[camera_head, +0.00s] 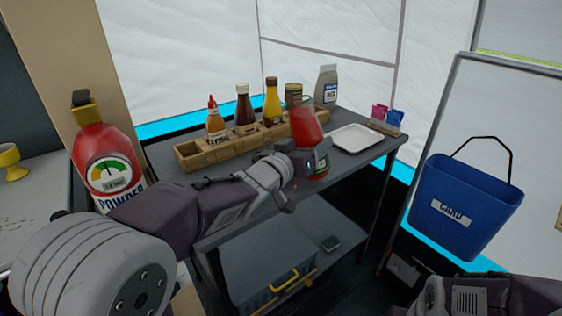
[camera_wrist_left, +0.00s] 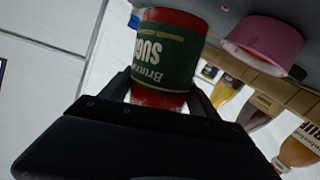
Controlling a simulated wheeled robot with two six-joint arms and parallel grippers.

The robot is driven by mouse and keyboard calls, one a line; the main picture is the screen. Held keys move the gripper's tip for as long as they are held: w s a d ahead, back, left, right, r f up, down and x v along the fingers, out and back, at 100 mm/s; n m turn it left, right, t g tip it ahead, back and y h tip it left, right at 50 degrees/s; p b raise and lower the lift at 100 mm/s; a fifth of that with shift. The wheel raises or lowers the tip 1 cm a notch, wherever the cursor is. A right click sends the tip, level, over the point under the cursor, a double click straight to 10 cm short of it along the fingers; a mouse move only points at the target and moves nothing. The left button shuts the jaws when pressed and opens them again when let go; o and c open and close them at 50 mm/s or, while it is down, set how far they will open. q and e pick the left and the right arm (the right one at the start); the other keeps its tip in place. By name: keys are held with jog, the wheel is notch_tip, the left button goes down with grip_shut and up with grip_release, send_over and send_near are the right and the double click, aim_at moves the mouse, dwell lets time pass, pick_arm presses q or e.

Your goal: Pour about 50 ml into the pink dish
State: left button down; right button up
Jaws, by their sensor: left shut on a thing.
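My left gripper (camera_head: 308,163) is shut on a red container with a green label (camera_head: 305,125), above the dark table. In the left wrist view the container (camera_wrist_left: 163,55) stands between the two fingers, its label upside down in that picture. In the head view it leans a little left and its upper part is blurred. The pink dish (camera_wrist_left: 268,40) shows in the left wrist view at the top right, beside the container and apart from it. I cannot make out the dish in the head view, where my left arm covers part of the table. I see no flow.
A wooden rack (camera_head: 190,156) with several sauce bottles stands along the table's back. A white tray (camera_head: 355,138) lies right of the container. A blue bucket (camera_head: 465,205) hangs at the right. A red extinguisher (camera_head: 105,165) stands at the left. My right arm shows only at the lower right.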

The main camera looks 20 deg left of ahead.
aim_at(292, 134)
pick_arm(q)
jog(key=r+p, duration=0.1)
jog(key=a+r+m+p, duration=0.1)
jog(key=r+p, duration=0.1)
jog(key=shift+a+r+m, duration=0.1)
jog(key=shift+a+m, duration=0.2)
jog(key=shift+a, duration=0.1)
jog(key=shift+a+m+g+p, duration=0.3)
jog(key=shift+a+m+p, duration=0.2)
jog(key=shift+a+p, duration=0.1)
pick_arm(e)
notch_tip(292, 134, up, 5)
jog(key=shift+r, duration=0.2)
